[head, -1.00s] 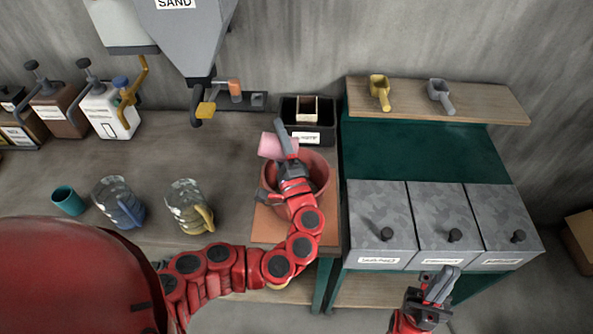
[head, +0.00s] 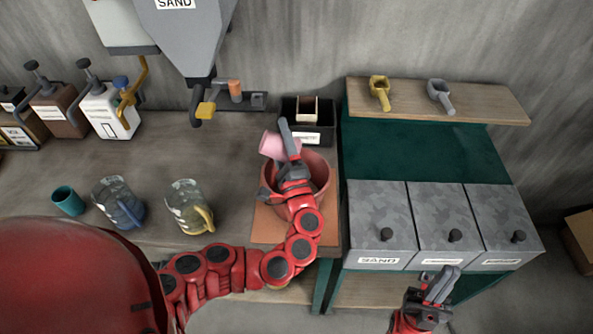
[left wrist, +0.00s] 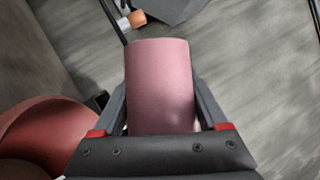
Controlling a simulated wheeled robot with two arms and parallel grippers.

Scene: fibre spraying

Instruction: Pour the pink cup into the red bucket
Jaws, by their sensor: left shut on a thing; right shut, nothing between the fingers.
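The pink cup (head: 279,147) is held by my left gripper (head: 284,139) above the red bucket (head: 319,178). The cup is tilted, lying partly sideways over the bucket's far left rim. In the left wrist view the pink cup (left wrist: 160,85) sits between both fingers, and the red bucket (left wrist: 45,133) shows at the lower left. The cup's inside and any contents cannot be seen. The red bucket stands on an orange-brown board, partly hidden by my left arm. My right gripper (head: 441,285) is shut and empty in front of the grey bins.
A black bin (head: 323,139) stands right behind the bucket. Two glass jugs (head: 118,203) (head: 189,207) and a teal cup (head: 68,201) stand to the left. The SAND hopper (head: 184,40) hangs at the back. Lidded grey bins (head: 381,215) are at the right.

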